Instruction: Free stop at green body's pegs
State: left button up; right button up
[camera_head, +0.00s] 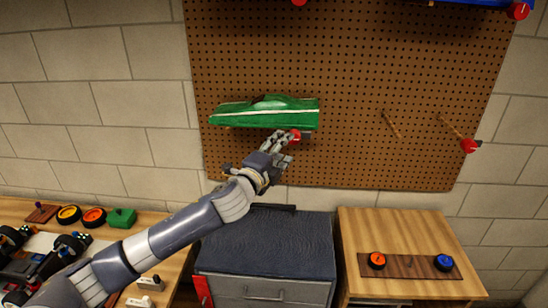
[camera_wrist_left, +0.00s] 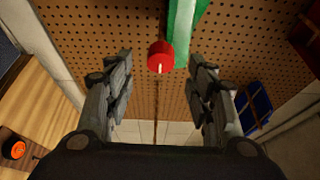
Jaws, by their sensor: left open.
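The green car body (camera_head: 265,112) rests on pegs on the pegboard, long side across. A red stop (camera_head: 296,135) sits by its lower right edge; it also shows in the left wrist view (camera_wrist_left: 160,56), beside a strip of the green body (camera_wrist_left: 182,30). My left gripper (camera_head: 283,143) is at that stop, just below the body. In the left wrist view its fingers are spread, one on each side of the red stop, with gaps to both. Part of the stop is hidden by the fingers in the head view. My right gripper is not in view.
The pegboard (camera_head: 350,70) has a bare peg (camera_head: 391,124) and another with a red stop (camera_head: 468,146) to the right. A blue body hangs at the top right. Below stand a dark grey cabinet (camera_head: 265,245) and a wooden table (camera_head: 400,225); car parts lie at left.

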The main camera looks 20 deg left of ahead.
pick_arm(q)
jog(key=s, duration=0.4)
jog(key=shift+s+a, duration=0.2)
jog(key=shift+a, duration=0.05)
